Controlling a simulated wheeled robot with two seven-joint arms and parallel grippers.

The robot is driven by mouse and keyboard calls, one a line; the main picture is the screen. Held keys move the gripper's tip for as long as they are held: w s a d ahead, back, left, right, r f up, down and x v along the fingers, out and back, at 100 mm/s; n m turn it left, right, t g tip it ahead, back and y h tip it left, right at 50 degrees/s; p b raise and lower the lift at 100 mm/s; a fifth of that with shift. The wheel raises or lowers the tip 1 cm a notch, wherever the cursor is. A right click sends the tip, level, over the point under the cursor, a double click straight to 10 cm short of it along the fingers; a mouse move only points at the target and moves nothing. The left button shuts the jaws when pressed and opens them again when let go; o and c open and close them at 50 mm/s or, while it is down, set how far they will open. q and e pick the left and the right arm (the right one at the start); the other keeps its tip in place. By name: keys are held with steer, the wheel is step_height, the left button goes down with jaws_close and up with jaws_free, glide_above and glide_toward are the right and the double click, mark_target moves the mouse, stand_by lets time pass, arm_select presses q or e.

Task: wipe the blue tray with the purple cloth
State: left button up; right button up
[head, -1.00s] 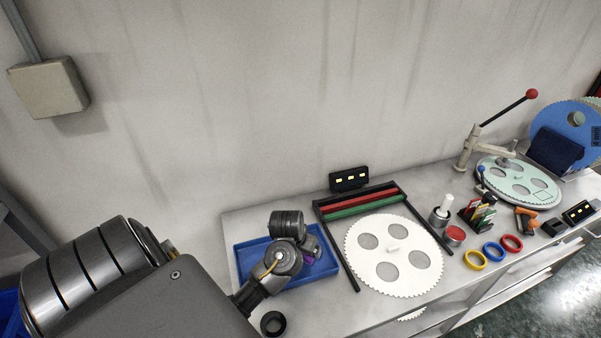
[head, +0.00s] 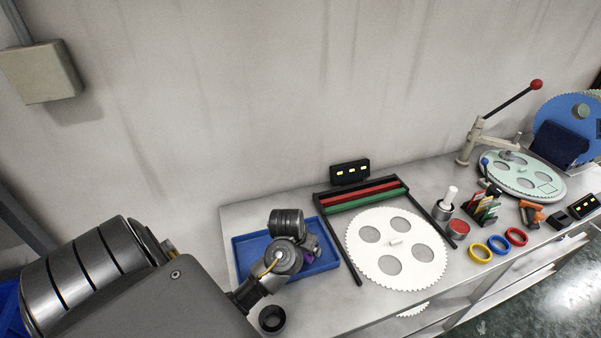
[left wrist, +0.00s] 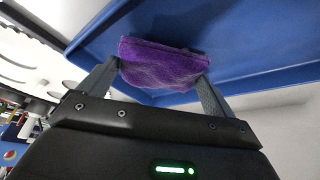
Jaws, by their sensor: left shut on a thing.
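The blue tray (head: 245,245) lies on the left part of the bench in the head view. My left arm reaches over it and hides much of its middle. My left gripper (left wrist: 160,75) is shut on the purple cloth (left wrist: 158,62), which is bunched between the two fingers. The cloth is at the blue tray (left wrist: 235,30) in the left wrist view; I cannot tell how firmly it touches the floor of the tray. In the head view only a small bit of the cloth (head: 307,257) shows beside the wrist. My right gripper is not in view.
Right of the tray stands a black frame (head: 352,262) with red and green bars and a white toothed disc (head: 395,270). Coloured rings (head: 497,245) and a lever press (head: 470,145) are farther right.

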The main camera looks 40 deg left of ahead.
arm_select(q)
steer(key=shift+f+b, duration=0.8)
steer(key=shift+f, duration=0.25)
steer(key=shift+r, duration=0.1)
steer(key=shift+w+d+r+p, duration=0.15)
steer(key=shift+w+d+p, duration=0.15)
steer(key=shift+w+p, duration=0.25)
steer(key=shift+w+d+p, duration=0.2)
steer(key=shift+w+d, duration=0.05)
steer(key=shift+w, duration=0.3)
steer(key=shift+w+d+p, duration=0.15)
steer(key=shift+w+d, duration=0.1)
steer(key=shift+w, duration=0.25)
steer(key=shift+f, duration=0.2)
steer(key=shift+s+a+p, duration=0.15)
steer(key=shift+s+a, duration=0.3)
steer(key=shift+s, duration=0.35)
steer(key=shift+s+a+p, duration=0.15)
steer(key=shift+s+a, duration=0.25)
steer(key=shift+s, duration=0.4)
